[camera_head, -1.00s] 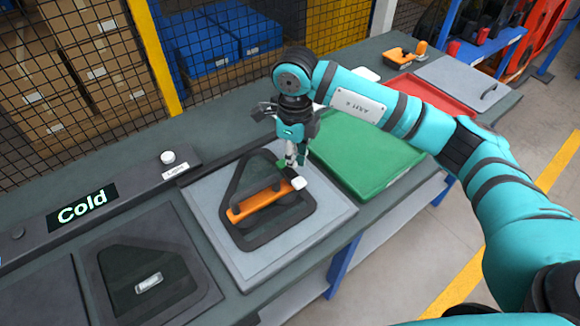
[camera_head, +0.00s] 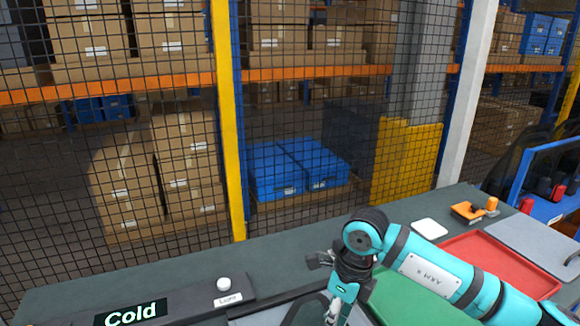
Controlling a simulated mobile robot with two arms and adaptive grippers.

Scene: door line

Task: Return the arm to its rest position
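My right arm (camera_head: 425,272) comes in from the lower right, teal with dark bands. It reaches left over the bench and bends down at a dark wrist joint. Its gripper (camera_head: 336,309) hangs at the bottom edge of the view, above the bench's near side. The fingers are small and partly cut off by the frame, so their opening and anything between them cannot be told. My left gripper is not in view.
The dark bench (camera_head: 285,262) carries a green panel (camera_head: 400,303), a red tray (camera_head: 500,262), a grey lid (camera_head: 535,245) and an orange tool (camera_head: 468,211). A "Cold" display (camera_head: 130,313) and white knob (camera_head: 223,284) are at left. Mesh fencing (camera_head: 300,110) stands behind.

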